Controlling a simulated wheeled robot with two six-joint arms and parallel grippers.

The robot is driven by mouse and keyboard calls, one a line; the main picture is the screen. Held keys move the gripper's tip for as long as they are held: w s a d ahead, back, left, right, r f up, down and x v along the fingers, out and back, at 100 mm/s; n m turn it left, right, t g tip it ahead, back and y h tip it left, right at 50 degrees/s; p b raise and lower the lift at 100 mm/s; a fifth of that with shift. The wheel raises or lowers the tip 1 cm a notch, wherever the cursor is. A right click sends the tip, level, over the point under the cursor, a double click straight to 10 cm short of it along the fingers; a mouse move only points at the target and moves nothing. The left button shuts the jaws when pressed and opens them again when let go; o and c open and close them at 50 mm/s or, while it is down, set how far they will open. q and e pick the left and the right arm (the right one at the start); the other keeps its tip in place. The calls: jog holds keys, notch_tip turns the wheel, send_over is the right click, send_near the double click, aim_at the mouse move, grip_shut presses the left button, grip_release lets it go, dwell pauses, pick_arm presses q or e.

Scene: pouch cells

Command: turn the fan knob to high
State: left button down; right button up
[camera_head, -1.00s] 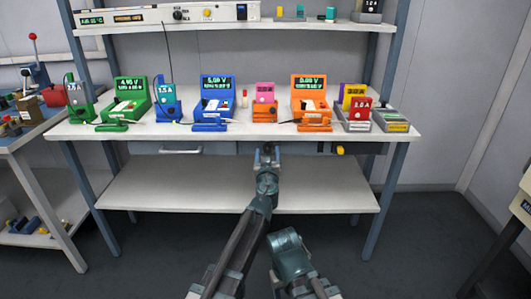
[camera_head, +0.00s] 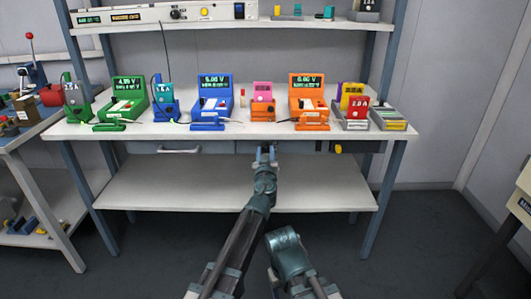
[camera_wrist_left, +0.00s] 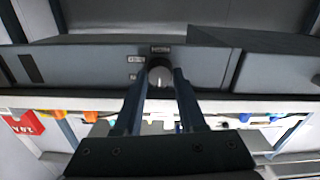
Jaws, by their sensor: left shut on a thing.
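The round dark grey fan knob (camera_wrist_left: 160,75) sits on the grey panel under the bench top. In the left wrist view it lies between the fingertips of my left gripper (camera_wrist_left: 160,80), which is shut on it. A light pointer mark shows on the knob's face, toward the lower edge of the picture. Small labels (camera_wrist_left: 135,67) stand beside and above it, too small to read. In the head view my left gripper (camera_head: 266,150) is at the bench's front edge and hides the knob. My right gripper is not in view.
Meters and pouch cell stands line the bench top (camera_head: 150,131) above the gripper. A drawer handle (camera_head: 180,150) is left of the gripper and a yellow part (camera_head: 338,149) is to its right. The lower shelf (camera_head: 160,185) is bare.

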pick_arm(q)
jog(key=m, duration=0.4)
jog(key=shift+m, duration=0.4)
jog(key=m, duration=0.4)
jog(key=shift+m, duration=0.3)
jog(key=m, duration=0.9)
jog(key=shift+f, duration=0.1)
jog(key=m, duration=1.3)
jog(key=shift+m, duration=2)
